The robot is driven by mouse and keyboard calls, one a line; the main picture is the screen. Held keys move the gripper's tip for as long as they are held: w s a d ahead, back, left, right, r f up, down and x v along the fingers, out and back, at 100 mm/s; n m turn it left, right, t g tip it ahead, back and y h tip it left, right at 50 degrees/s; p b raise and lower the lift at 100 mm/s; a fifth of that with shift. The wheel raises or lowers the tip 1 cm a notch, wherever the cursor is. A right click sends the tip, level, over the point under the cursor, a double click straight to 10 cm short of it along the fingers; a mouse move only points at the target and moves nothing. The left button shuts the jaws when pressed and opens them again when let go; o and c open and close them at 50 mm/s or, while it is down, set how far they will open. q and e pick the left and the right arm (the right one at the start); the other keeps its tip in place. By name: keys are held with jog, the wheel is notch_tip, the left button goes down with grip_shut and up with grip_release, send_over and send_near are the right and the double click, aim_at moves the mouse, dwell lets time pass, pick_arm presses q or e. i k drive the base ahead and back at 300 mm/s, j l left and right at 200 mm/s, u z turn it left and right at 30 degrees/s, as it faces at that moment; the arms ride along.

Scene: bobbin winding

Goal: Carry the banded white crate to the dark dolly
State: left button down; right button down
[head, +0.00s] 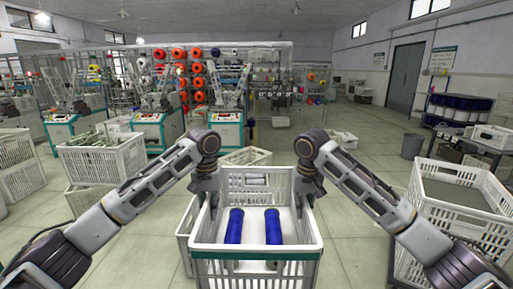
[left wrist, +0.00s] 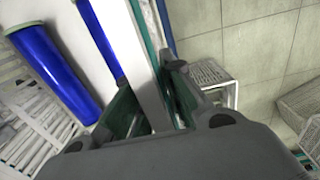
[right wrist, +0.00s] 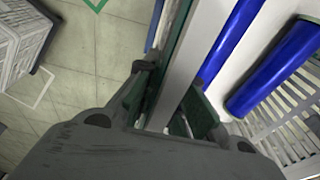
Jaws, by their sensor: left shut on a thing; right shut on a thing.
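The banded white crate (head: 255,262) is upright in front of me in the head view, with a teal band along its near rim. Two blue spools (head: 236,226) (head: 273,227) lie inside it. My left gripper (head: 209,194) is shut on its left rim, and my right gripper (head: 306,192) is shut on its right rim. The gripped rim shows between the fingers in the left wrist view (left wrist: 150,75) and in the right wrist view (right wrist: 185,65). The crate's underside is hidden. I cannot pick out the dark dolly clearly.
Another white crate (head: 184,236) shows partly at the held crate's left side. White crates stand at left (head: 103,160) and close at right (head: 450,222). More crates (head: 247,157) stand beyond. Bare floor (head: 362,165) lies ahead right, before a shelf of blue spools (head: 458,108).

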aim_at(453, 202)
jog(key=z, duration=2.45)
